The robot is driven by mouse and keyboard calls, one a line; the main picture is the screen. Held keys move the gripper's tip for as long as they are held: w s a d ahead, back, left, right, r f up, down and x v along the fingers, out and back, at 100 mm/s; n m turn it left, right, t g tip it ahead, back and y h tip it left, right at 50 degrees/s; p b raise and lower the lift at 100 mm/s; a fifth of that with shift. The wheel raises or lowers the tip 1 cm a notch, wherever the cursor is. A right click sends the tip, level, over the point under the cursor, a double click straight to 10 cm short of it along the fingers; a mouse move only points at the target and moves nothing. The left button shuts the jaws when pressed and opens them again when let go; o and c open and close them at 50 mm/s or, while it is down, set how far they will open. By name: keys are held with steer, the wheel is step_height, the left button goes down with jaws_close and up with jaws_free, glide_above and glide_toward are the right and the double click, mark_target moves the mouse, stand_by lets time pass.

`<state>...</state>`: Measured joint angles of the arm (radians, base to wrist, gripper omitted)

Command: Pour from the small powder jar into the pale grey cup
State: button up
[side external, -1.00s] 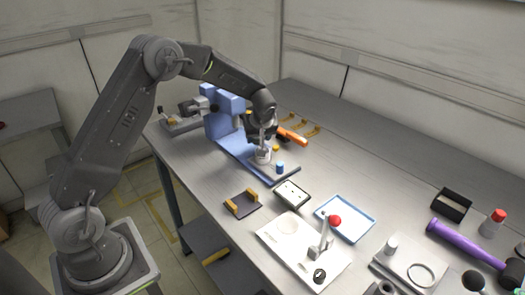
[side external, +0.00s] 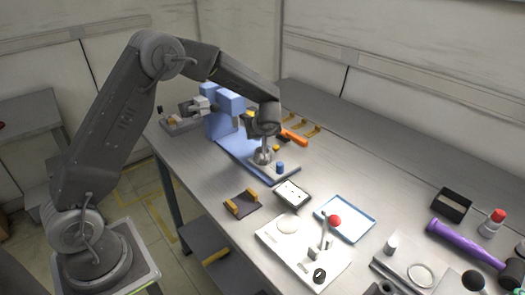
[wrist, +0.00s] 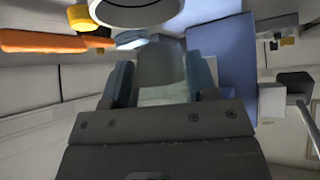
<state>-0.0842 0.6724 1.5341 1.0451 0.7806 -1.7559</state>
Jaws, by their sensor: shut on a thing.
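In the wrist view my gripper (wrist: 161,85) is shut on a small translucent jar (wrist: 162,70), one blue-grey finger on each side. Pale material shows low in the jar. The round rim of the pale grey cup (wrist: 178,20) fills the top of that view, close beyond the jar's far end; I cannot tell whether they touch. In the side view my gripper (side external: 264,143) is over the cup (side external: 262,158), on the blue stand's base. The jar is mostly hidden there, and no falling powder is visible.
The blue stand (side external: 222,117) rises behind the gripper. A blue cylinder (side external: 280,167) and an orange-handled tool (side external: 294,137) are close by.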

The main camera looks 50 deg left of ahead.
steer(key=shift+r+t+y, duration=0.3)
steer(key=shift+t+y, duration=0.1)
steer(key=shift+y, duration=0.45)
steer(key=shift+r+t+y, duration=0.3)
steer(key=shift+t+y, duration=0.1)
steer(key=shift+y, duration=0.45)
stand_by(2.9)
steer(key=shift+d+r+t+y, duration=0.1)
steer(key=shift+r+t+y, duration=0.2)
steer(key=shift+r+y, duration=0.45)
stand_by(0.7)
steer(key=shift+a+f+g+h, duration=0.25)
steer(key=shift+f+g+h, duration=0.25)
steer(key=shift+f+h, duration=0.5)
steer(key=shift+g+h, duration=0.3)
steer(key=shift+h, duration=0.45)
steer(key=shift+d+f, duration=0.2)
steer(key=shift+h, duration=0.3)
steer(key=shift+f, duration=0.1)
